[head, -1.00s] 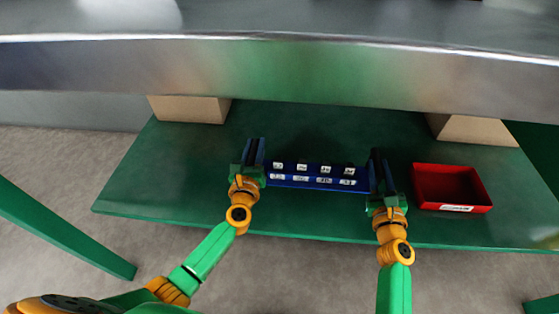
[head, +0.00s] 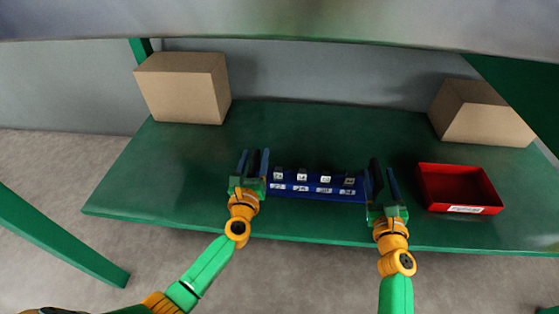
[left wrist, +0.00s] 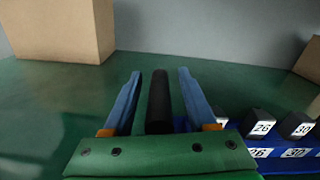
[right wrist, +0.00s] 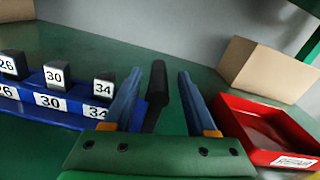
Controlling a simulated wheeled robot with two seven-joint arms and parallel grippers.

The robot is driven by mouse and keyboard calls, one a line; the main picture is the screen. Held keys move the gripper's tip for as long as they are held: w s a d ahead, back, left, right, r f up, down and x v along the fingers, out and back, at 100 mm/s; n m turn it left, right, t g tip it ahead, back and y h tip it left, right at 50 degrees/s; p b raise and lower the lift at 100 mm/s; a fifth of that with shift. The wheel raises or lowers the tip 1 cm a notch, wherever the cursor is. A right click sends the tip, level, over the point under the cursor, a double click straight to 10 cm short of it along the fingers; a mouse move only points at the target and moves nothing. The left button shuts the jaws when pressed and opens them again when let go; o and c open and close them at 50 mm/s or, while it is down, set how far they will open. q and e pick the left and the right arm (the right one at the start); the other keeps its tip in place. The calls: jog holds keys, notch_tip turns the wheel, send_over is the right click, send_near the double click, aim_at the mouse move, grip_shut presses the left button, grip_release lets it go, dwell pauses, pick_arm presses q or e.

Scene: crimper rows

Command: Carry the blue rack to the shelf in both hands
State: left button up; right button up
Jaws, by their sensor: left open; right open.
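The blue rack (head: 318,190) is at the green shelf (head: 150,185), near its front edge; I cannot tell if it rests on it. It holds several black blocks with white number labels, 26, 30 and 34 among them. It also shows in the left wrist view (left wrist: 290,165) and the right wrist view (right wrist: 75,114). My left gripper (head: 255,155) is at the rack's left end, open, with a black bar (left wrist: 159,105) between its fingers. My right gripper (head: 381,170) is at the right end, open, with a black bar (right wrist: 157,95) between its fingers. Gaps show beside both bars.
A red bin (head: 455,190) stands just right of my right gripper. Cardboard boxes stand at the back left (head: 183,88) and back right (head: 482,113). A metal surface (head: 280,25) crosses the top of the head view. The shelf behind the rack is clear.

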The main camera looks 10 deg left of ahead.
pick_arm(q)
jog(key=s, duration=0.3)
jog(key=s+d, duration=0.1)
jog(key=s, duration=0.7)
jog(key=shift+d, duration=0.25)
jog(key=shift+s, duration=0.15)
pick_arm(e)
jog(key=shift+s+d, duration=0.1)
jog(key=shift+s, duration=0.3)
jog(key=s, duration=0.3)
jog(key=s+d, duration=0.1)
jog(key=s, duration=0.7)
jog(key=shift+s+d, duration=0.1)
jog(key=shift+d, duration=0.1)
